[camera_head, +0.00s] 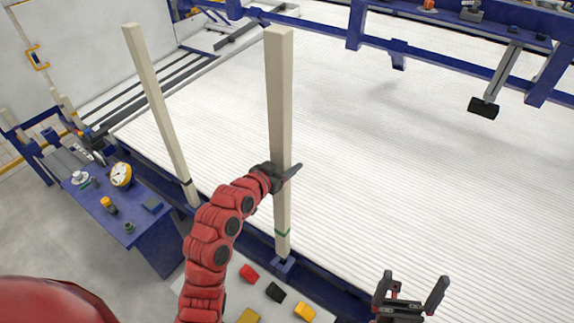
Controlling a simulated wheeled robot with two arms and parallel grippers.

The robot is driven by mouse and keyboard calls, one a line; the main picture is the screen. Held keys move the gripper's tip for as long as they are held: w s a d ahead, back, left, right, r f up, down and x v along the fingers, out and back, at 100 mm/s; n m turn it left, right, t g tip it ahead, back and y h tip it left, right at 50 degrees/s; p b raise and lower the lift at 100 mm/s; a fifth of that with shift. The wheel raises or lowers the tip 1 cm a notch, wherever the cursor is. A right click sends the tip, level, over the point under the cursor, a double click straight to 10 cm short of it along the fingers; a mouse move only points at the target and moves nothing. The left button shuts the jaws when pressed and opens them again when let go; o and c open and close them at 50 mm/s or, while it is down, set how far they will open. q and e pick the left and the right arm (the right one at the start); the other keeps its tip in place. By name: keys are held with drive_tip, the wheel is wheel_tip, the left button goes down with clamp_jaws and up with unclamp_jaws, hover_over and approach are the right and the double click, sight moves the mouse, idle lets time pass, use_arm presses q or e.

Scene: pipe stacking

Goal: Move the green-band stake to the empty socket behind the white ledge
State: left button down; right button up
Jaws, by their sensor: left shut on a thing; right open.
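The green-band stake (280,110) is a tall pale post with a green ring near its foot. It stands nearly upright, its foot at a blue socket (284,265) on the blue rail; I cannot tell whether it is inside or just above it. My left gripper (284,172) is shut around the stake's middle. My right gripper (411,288) is open and empty at the lower right, apart from the stake. The empty socket behind the white ledge cannot be made out clearly.
A second pale stake (158,105) with a dark band stands tilted at the left on the same rail. A pale surface (235,290) in front holds a red block (249,273), a black block (275,292) and yellow blocks. A blue bench (150,232) with a gauge stands left. The white ribbed bed (420,170) is clear.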

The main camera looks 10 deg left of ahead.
idle(0.5)
use_arm(q)
drive_tip(key=shift+f+b, duration=0.95)
drive_tip(key=shift+b, duration=0.05)
drive_tip(key=shift+f+b, duration=1.15)
drive_tip(key=shift+f, duration=0.25)
drive_tip(key=shift+f+b, duration=1.05)
drive_tip(key=shift+c, duration=0.8)
unclamp_jaws()
drive_tip(key=shift+f, duration=0.1)
